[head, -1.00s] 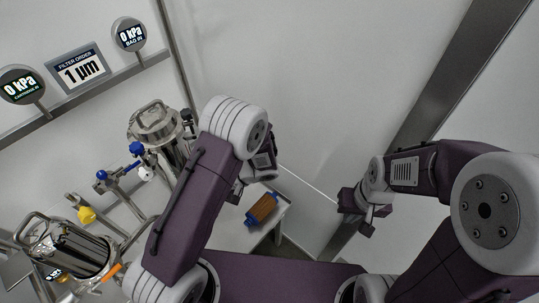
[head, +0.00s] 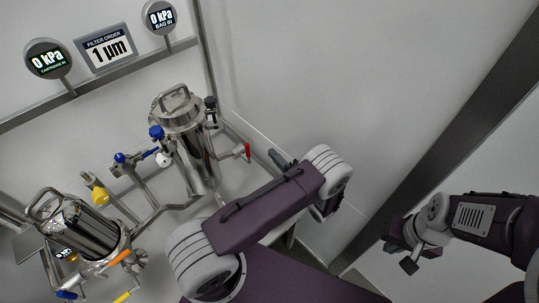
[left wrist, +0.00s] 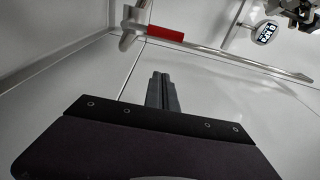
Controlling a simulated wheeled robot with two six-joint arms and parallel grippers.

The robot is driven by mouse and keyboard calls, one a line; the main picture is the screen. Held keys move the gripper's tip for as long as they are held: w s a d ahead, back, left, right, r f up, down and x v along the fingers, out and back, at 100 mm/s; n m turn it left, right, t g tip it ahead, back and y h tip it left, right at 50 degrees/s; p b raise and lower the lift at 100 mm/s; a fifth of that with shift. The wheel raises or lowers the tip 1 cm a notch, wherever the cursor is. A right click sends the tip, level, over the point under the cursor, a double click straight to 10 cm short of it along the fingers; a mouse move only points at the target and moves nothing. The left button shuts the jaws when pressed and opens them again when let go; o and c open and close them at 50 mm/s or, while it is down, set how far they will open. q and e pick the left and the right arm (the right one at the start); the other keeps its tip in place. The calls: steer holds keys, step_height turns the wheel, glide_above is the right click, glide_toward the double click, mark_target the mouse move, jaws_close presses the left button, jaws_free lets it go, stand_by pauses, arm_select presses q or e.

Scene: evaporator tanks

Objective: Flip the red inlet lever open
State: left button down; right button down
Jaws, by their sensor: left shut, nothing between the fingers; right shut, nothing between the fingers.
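The red inlet lever (head: 247,151) is on a pipe to the right of the far steel tank (head: 184,125). In the left wrist view the red lever (left wrist: 165,33) lies nearly level, at the end of a pale valve body and above my fingers. My left gripper (head: 278,158) is shut and empty, just right of the lever in the head view and apart from it. Its closed fingers (left wrist: 161,90) show in the left wrist view, pointing toward the lever. My right gripper (head: 405,258) is shut and empty at the lower right, far from the lever.
A nearer steel tank (head: 85,232) with an orange handle (head: 120,257) stands at the lower left. Yellow (head: 99,194) and blue (head: 156,132) valve handles sit on the piping. Gauges (head: 48,60) hang above. A white wall lies behind the lever.

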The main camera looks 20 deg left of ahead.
arm_select(q)
steer(key=a, duration=0.7)
steer(key=shift+a+p, duration=0.25)
steer(key=shift+p, duration=0.15)
arm_select(e)
steer(key=shift+r, duration=0.45)
steer(key=shift+f, duration=0.15)
